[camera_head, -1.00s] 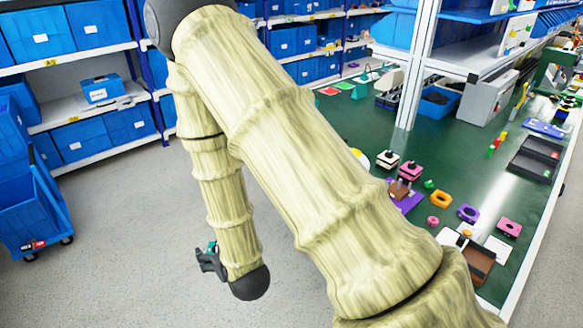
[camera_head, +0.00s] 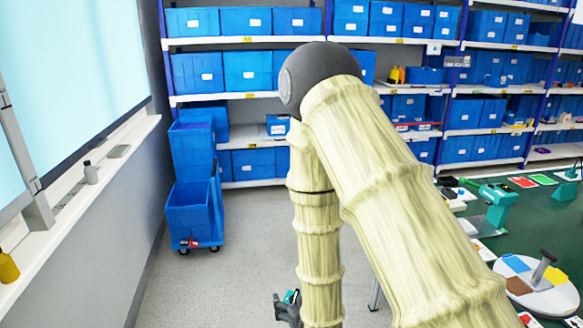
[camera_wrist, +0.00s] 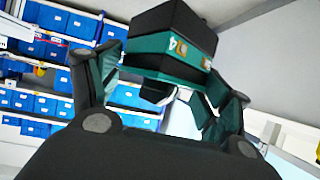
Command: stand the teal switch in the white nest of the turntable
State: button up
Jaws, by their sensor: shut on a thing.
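The teal switch (camera_wrist: 165,62) is a black and teal block with small light markings, seen close up in the wrist view. My gripper (camera_wrist: 168,88) is shut on it, with one dark finger on each side. In the head view my gripper (camera_head: 285,308) hangs low over the floor, and a bit of teal shows at it; the rest is hidden by my arm. The turntable (camera_head: 562,300) is a pale disc with blue, yellow and brown sectors and a grey upright post, at the lower right. A pale area shows at its front. My gripper is well to its left.
The green bench (camera_head: 535,225) runs along the right, with a teal device (camera_head: 497,200) and coloured cards on it. Blue bins (camera_head: 248,70) fill shelves at the back. A blue bin trolley (camera_head: 193,205) stands at left. The grey floor (camera_head: 235,265) between is clear.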

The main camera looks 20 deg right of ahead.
aim_at(557, 301)
jog(key=z, duration=0.05)
jog(key=i, duration=3.6)
jog(key=z, duration=3.9)
jog(key=i, duration=0.45)
jog(key=u, duration=0.05)
